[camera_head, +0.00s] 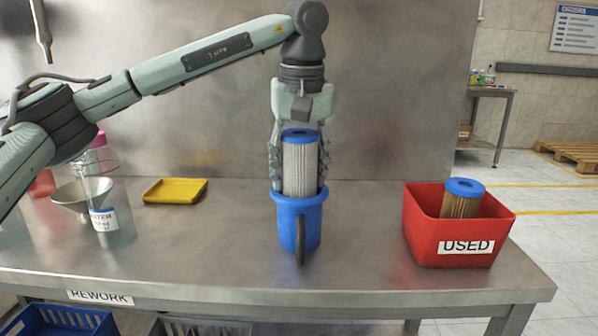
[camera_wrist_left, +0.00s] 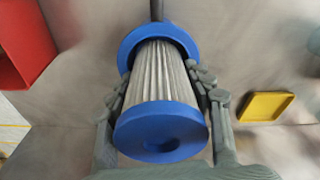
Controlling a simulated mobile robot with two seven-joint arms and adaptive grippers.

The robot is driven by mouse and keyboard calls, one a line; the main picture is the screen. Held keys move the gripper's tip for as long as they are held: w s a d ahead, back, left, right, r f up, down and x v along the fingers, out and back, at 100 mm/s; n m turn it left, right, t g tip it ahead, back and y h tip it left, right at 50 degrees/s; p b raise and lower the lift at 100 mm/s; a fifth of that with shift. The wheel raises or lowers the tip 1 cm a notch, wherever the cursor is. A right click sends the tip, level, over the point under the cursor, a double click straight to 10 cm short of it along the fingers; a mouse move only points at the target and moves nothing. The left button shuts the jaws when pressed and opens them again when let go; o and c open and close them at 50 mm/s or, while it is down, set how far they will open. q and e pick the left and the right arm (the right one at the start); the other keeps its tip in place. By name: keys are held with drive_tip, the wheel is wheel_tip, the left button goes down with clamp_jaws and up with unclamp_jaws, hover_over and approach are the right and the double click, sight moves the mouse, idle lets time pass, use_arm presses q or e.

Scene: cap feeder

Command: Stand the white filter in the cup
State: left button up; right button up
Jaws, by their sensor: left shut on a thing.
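The white filter (camera_head: 300,168) is a pleated white cylinder with a blue end cap on top. It stands upright with its lower end inside the mouth of the blue cup (camera_head: 299,222), which is on the steel table with its dark handle towards the front. My left gripper (camera_head: 299,180) comes down from above and is shut on the filter, one finger on each side, just above the cup's rim. In the left wrist view the filter (camera_wrist_left: 160,85) runs down into the ring of the blue cup (camera_wrist_left: 142,40). Its lower end is hidden inside the cup. My right gripper is not in view.
A red bin (camera_head: 458,230) labelled USED holds a brown filter (camera_head: 462,200) at the right. A yellow tray (camera_head: 175,191), a funnel (camera_head: 78,196) and a clear bottle (camera_head: 103,212) are at the left. The table (camera_head: 360,235) is clear between cup and bin.

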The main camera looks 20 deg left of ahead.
use_arm(q)
drive_tip(key=shift+f, duration=0.3)
drive_tip(key=shift+s+f, duration=0.1)
drive_tip(key=shift+f, duration=0.05)
drive_tip(key=shift+s+f, duration=0.1)
drive_tip(key=shift+f, duration=0.1)
drive_tip(key=o, duration=1.3)
drive_tip(key=shift+f, duration=0.2)
drive_tip(key=shift+o, duration=0.2)
drive_tip(key=shift+r, duration=0.1)
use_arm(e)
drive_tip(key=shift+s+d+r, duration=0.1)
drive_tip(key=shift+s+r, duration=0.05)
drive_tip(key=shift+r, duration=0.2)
